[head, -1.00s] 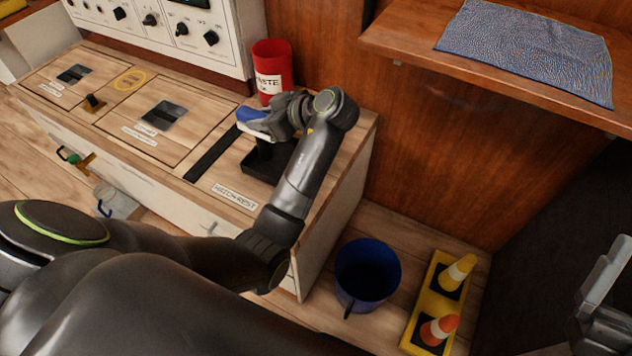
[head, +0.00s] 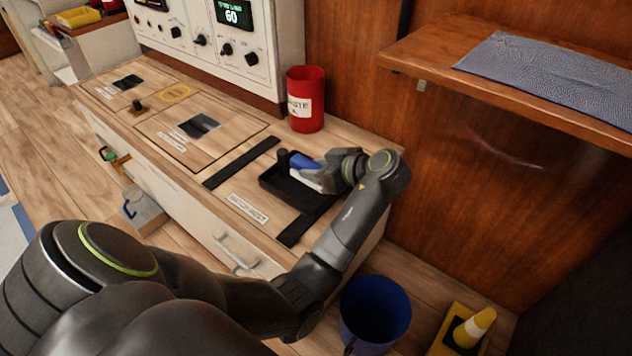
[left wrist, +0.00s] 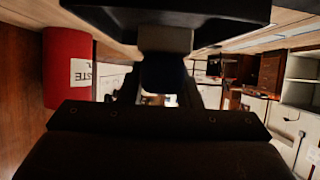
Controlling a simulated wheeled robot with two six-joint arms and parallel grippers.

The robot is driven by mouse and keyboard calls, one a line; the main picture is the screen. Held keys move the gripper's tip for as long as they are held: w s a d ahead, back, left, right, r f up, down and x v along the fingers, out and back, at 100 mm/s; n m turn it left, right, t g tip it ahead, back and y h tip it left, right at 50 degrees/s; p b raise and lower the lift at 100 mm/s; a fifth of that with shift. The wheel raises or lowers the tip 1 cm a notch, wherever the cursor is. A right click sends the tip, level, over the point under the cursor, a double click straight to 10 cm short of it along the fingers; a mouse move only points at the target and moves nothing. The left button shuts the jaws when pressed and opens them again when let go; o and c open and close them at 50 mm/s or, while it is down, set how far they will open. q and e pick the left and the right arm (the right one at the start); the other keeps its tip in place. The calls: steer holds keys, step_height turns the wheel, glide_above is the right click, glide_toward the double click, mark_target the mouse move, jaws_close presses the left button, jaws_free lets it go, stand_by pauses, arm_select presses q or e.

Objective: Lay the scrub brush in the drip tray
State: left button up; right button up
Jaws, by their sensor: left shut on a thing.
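The black drip tray (head: 272,182) lies on the wooden counter. My left gripper (head: 314,175) is over the tray's right part, shut on the scrub brush, whose blue part (head: 303,161) shows in front of the fingers. The brush is low, over or within the tray; I cannot tell whether it touches the floor of the tray. In the left wrist view, the dark tray (left wrist: 220,12) fills the top, and a grey block (left wrist: 165,38) is between it and the fingers. My right gripper is out of view.
A red waste bin (head: 306,112) stands behind the tray. Black strips (head: 240,163) lie on the counter, beside a paper label (head: 247,208). A blue bucket (head: 374,312) is on the floor. A shelf (head: 420,50) with a grey-blue cloth (head: 560,80) juts out at right.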

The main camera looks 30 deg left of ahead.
arm_select(q)
step_height(320, 180, down, 3)
steer(key=shift+f+b, duration=0.1)
steer(key=shift+b, duration=0.4)
steer(key=o, duration=1)
steer(key=shift+d+r, duration=0.2)
steer(key=shift+r, duration=0.05)
steer(key=p+v, duration=0.2)
steer(key=v, duration=0.4)
steer(key=shift+d+r+p, duration=0.1)
steer(key=shift+p, duration=0.25)
steer(key=shift+s+d+r, duration=0.1)
steer(key=shift+d+r, duration=0.05)
steer(key=shift+d, duration=0.25)
